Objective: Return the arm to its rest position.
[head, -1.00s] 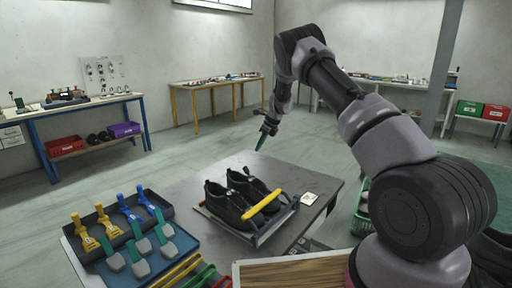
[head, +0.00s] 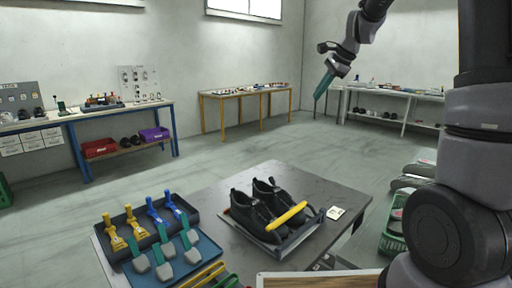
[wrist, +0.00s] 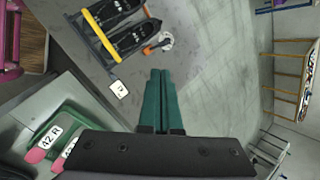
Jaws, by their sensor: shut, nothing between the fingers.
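My gripper (head: 323,87) is raised in the air at the upper right of the head view, with its green fingers pointing down. In the wrist view its two green fingers (wrist: 160,100) lie side by side, shut with nothing between them. My arm reaches up along the right side of the head view and partly leaves the picture at the top. The gripper is apart from the table and from everything on it.
A pair of black shoes (head: 256,210) sits in a holder with a yellow bar (head: 287,216) on the grey table (head: 338,190). A blue tray (head: 205,258) holds several tools at the front left. Benches line the walls. The floor between is clear.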

